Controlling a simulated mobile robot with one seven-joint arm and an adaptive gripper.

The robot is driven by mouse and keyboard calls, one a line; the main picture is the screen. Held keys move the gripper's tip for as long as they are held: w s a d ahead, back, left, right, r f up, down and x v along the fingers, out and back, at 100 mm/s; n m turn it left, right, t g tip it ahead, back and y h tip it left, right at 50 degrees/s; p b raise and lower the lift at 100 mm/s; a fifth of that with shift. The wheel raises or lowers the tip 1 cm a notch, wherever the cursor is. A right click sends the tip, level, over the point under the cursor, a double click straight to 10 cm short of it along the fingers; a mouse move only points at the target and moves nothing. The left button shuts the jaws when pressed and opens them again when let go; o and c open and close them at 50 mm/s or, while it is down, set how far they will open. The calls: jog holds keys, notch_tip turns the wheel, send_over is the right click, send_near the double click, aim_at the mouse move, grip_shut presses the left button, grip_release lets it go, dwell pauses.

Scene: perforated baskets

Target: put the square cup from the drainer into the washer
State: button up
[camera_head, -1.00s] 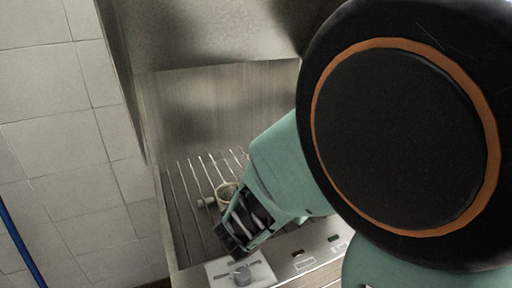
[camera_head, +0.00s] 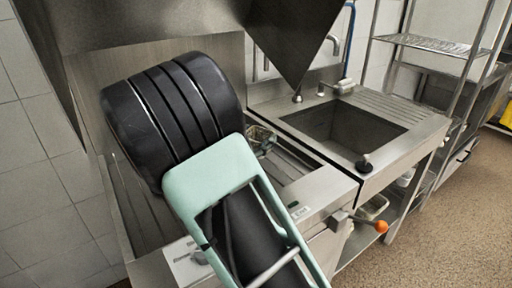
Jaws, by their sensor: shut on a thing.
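My arm fills the centre of the head view. Its green link and black ribbed joint cover much of the open steel washer (camera_head: 124,200), whose bare left bed and back wall show. I cannot make out my gripper's fingers here, so what it holds is hidden. I cannot pick out the square cup. A small container (camera_head: 260,138) with a pale rim shows just right of the arm, partly covered; its kind is unclear. A ribbed steel drainer (camera_head: 375,102) lies beside the sink.
A sink basin (camera_head: 345,135) is right of the washer, with a tap (camera_head: 298,97) behind it. An orange-knobbed lever (camera_head: 381,227) sticks out in front. A wire shelf (camera_head: 430,43) stands at the back right. The brown floor on the right is clear.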

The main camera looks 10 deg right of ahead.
jog(key=shift+f+b, duration=0.3)
jog(key=shift+f, duration=1.25)
jog(key=shift+f, duration=0.1)
jog(key=o, duration=0.9)
jog(key=shift+r, duration=0.2)
jog(key=p+v, duration=0.1)
jog(key=v, duration=0.6)
jog(key=shift+s+a, duration=0.2)
jog(key=shift+d, duration=0.1)
